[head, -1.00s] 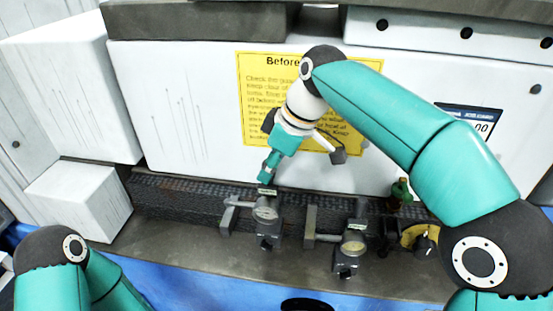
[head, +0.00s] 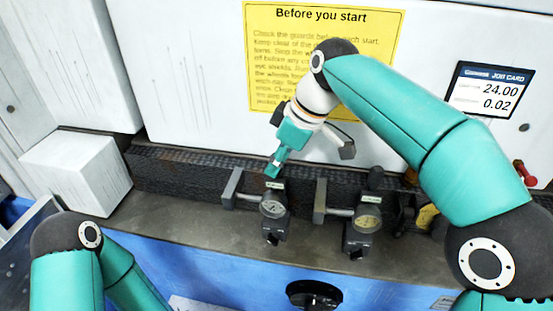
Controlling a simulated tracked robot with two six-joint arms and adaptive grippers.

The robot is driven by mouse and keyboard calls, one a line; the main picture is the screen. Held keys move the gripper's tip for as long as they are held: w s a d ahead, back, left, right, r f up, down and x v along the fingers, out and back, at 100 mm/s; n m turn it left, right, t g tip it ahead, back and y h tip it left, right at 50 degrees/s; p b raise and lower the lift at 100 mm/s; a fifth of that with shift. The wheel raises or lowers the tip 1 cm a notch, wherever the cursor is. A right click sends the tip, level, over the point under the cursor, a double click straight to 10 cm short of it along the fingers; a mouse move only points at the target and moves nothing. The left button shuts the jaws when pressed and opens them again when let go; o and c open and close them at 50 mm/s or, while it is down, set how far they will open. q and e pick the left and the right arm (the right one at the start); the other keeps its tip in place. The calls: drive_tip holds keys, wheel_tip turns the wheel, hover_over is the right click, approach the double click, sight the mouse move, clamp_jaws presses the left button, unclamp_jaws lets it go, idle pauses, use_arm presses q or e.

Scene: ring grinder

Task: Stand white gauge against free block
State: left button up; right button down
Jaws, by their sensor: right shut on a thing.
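The gauge with the white dial (head: 272,208) stands upright on the grey ledge, a small green label at its top. A rod runs left from it to an upright grey block (head: 231,188). My right gripper (head: 273,172) points down at the gauge's top and is shut on it; the fingertips are small here. A second gauge with a cream dial (head: 368,222) stands to the right, its rod running to another grey block (head: 320,200). I cannot tell which block is the free one, or whether the rods touch the blocks. My left gripper is out of view; only its arm shows.
The ledge (head: 185,195) is bare left of the gauges, up to a white box (head: 80,175). A dark ribbed strip (head: 165,170) runs behind. A yellow notice (head: 350,50) and job card (head: 495,89) are on the wall. A black knob (head: 314,294) is in front.

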drive_tip(key=shift+r, duration=0.15)
drive_tip(key=c, duration=0.9)
unclamp_jaws()
drive_tip(key=p+v, duration=0.3)
drive_tip(key=v, duration=0.8)
drive_tip(key=shift+d+r, duration=0.15)
drive_tip(key=shift+r, duration=0.25)
